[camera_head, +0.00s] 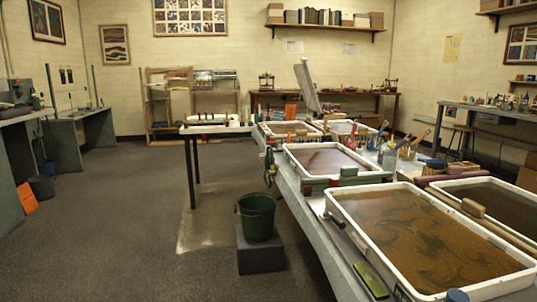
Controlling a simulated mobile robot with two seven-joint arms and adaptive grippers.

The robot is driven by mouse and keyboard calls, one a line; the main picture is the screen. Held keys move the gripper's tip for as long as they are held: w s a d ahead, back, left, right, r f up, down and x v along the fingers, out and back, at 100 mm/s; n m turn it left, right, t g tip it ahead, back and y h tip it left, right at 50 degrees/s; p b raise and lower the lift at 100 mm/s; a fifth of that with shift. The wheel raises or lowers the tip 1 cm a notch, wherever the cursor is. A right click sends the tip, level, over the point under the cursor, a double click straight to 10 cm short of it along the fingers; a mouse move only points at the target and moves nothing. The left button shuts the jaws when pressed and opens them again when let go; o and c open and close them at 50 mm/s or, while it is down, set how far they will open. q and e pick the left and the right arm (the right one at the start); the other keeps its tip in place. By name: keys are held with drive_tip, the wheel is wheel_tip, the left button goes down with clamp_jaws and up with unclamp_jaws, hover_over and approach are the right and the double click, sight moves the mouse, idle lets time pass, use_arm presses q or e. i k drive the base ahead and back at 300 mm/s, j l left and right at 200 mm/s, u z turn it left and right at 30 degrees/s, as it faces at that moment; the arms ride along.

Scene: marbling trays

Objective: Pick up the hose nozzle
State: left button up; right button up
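A small green thing (269,166) hangs at the left side of the long tray table, above and behind a dark green bucket. It looks like the hose nozzle, but it is too small to be sure. Neither of my grippers shows in the head view. Nothing is seen touching the green thing.
The green bucket (257,217) stands on a dark grey block (259,252) beside the long table (316,232). White-rimmed trays (376,249) of marbled liquid line the table. A green-topped block (371,281) lies near its front edge. Open grey floor (130,235) spreads to the left.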

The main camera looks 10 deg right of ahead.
sight(272, 169)
drive_tip(key=i+j+z, duration=0.1)
drive_tip(key=i, duration=0.35)
drive_tip(key=i+j+z, duration=0.15)
drive_tip(key=i+j, duration=0.15)
drive_tip(key=i+j+z, duration=0.1)
drive_tip(key=i+j, duration=0.2)
drive_tip(key=i, duration=0.25)
drive_tip(key=z, duration=0.75)
drive_tip(key=i+j+z, duration=0.15)
drive_tip(key=j+z, duration=0.15)
drive_tip(key=i+j+z, duration=0.1)
drive_tip(key=j+z, duration=0.45)
drive_tip(key=j, duration=0.2)
drive_tip(key=i, duration=0.05)
